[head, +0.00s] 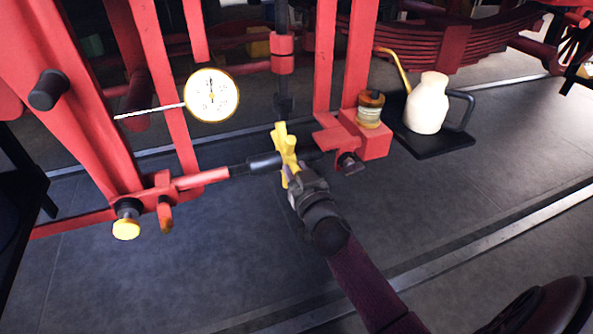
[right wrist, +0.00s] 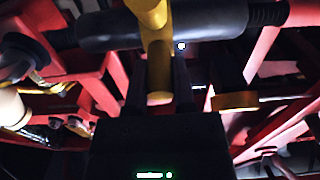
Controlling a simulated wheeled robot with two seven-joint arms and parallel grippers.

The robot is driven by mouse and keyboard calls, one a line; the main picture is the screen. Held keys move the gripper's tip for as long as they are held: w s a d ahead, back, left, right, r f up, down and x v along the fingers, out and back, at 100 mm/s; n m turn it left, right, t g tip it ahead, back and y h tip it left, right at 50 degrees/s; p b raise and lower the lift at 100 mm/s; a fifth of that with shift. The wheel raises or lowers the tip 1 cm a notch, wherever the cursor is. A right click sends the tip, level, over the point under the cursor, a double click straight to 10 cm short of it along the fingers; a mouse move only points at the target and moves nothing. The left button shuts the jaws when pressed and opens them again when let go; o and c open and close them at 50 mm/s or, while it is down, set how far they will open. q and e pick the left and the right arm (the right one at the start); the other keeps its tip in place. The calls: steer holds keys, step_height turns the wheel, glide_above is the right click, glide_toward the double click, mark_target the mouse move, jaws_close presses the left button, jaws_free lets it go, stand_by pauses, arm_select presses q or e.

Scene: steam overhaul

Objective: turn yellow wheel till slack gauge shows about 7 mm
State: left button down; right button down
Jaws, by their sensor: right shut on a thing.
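The yellow wheel (head: 287,147) has stubby spokes and sits on a dark threaded rod between red rod ends. My right gripper (head: 293,178) is shut on its lower spoke. In the right wrist view that spoke of the yellow wheel (right wrist: 158,68) stands between my two dark fingers (right wrist: 159,85). The slack gauge (head: 211,95) is a round white dial with a brass rim, left of and above the wheel. Its thin needle points roughly upward; the numbers are too small to read. My left gripper is out of view.
A red frame (head: 160,90) surrounds the rod. A white jug (head: 427,104) stands on a black tray (head: 452,146) at the right, near a small tin (head: 370,109) on a red block. The grey floor (head: 230,270) below is clear.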

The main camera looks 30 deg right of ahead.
steer(key=shift+f, duration=0.1)
stand_by(0.3)
steer(key=shift+s+f+b, duration=0.1)
steer(key=shift+f+b, duration=0.95)
steer(key=shift+f, duration=0.35)
steer(key=shift+f+b, duration=0.3)
steer(key=shift+b, duration=0.1)
steer(key=shift+w+d+f+b, duration=0.1)
steer(key=shift+w+f+b, duration=0.15)
steer(key=shift+f+b, duration=0.3)
steer(key=shift+w+f+b, duration=0.2)
steer(key=shift+f+b, duration=0.2)
steer(key=shift+f, duration=0.2)
steer(key=shift+r, duration=0.15)
